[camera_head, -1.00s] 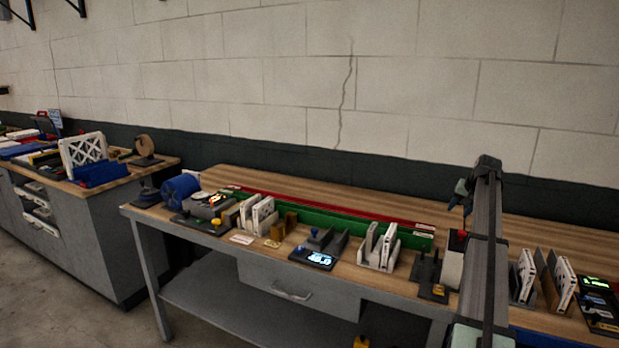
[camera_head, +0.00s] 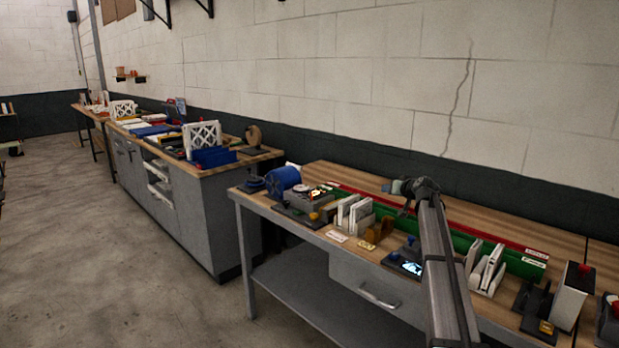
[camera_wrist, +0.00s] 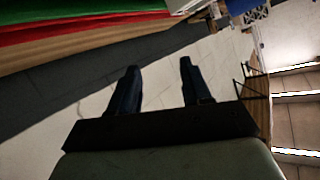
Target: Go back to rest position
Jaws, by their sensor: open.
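My gripper (camera_wrist: 158,78) shows in the wrist view with two dark fingers well apart and nothing between them. Behind the fingers the wrist view shows the pale block wall and its dark lower band, tilted. In the head view my grey arm reaches up from the bottom right over the wooden workbench (camera_head: 330,168), its end near the back of the bench. The fingers are too small to make out there. White boxed filters stand upright in a holder (camera_head: 355,214) left of my arm and in another holder (camera_head: 487,270) right of it.
Green and red strips (camera_head: 520,262) run along the bench's back. A lit device (camera_head: 403,264) lies close beside my arm. A white block with a red top (camera_head: 573,295) stands at right. Open floor (camera_head: 120,260) lies left.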

